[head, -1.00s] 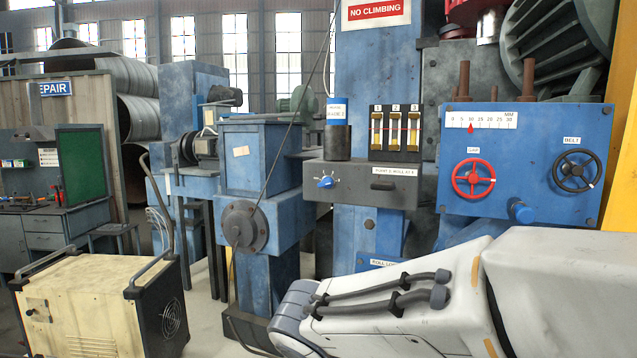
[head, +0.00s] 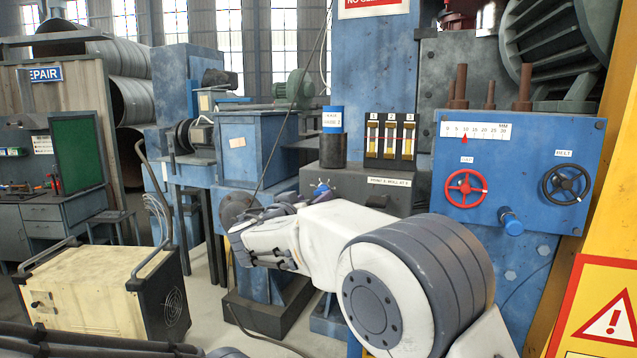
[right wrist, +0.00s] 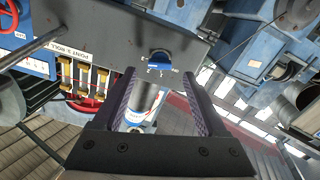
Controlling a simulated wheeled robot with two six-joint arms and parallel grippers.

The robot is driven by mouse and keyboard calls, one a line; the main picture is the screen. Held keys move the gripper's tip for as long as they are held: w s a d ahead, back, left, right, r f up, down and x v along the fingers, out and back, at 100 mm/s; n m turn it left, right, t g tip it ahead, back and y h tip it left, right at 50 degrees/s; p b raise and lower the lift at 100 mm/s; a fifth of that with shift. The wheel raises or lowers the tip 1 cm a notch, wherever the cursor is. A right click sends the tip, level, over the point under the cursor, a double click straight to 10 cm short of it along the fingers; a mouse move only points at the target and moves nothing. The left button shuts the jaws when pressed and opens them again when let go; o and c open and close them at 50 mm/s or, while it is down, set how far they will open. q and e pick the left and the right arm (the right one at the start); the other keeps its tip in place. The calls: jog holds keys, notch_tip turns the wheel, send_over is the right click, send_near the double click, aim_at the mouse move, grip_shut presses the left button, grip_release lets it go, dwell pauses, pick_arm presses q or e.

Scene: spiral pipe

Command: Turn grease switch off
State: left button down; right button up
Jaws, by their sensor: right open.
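The grease switch appears to be the blue knob (head: 320,188) on the front of the grey box (head: 352,182); most of it is hidden behind my right gripper in the head view. In the right wrist view the blue knob (right wrist: 160,65) sits on the grey panel with white marks beside it. My right gripper (right wrist: 160,76) is open, and the knob shows between and just beyond its two fingertips. I cannot tell whether the fingers touch it. My right gripper (head: 306,198) is small and partly hidden in the head view. My left gripper is not in view.
A blue panel (head: 530,140) with a red handwheel (head: 466,188) and a black handwheel (head: 567,184) stands to the right. A dark cylinder (head: 333,150) and several yellow gauges (head: 390,138) are above the box. A cream cart (head: 95,290) stands at lower left.

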aim_at(320, 193)
jog(key=p+x, duration=0.2)
jog(key=x, duration=0.1)
jog(key=shift+w+d+r, duration=0.15)
jog(key=shift+w, duration=0.15)
jog(key=shift+w+d, duration=0.2)
jog(key=shift+w, duration=0.2)
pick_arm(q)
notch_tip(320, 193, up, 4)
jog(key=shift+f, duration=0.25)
pick_arm(e)
grip_shut()
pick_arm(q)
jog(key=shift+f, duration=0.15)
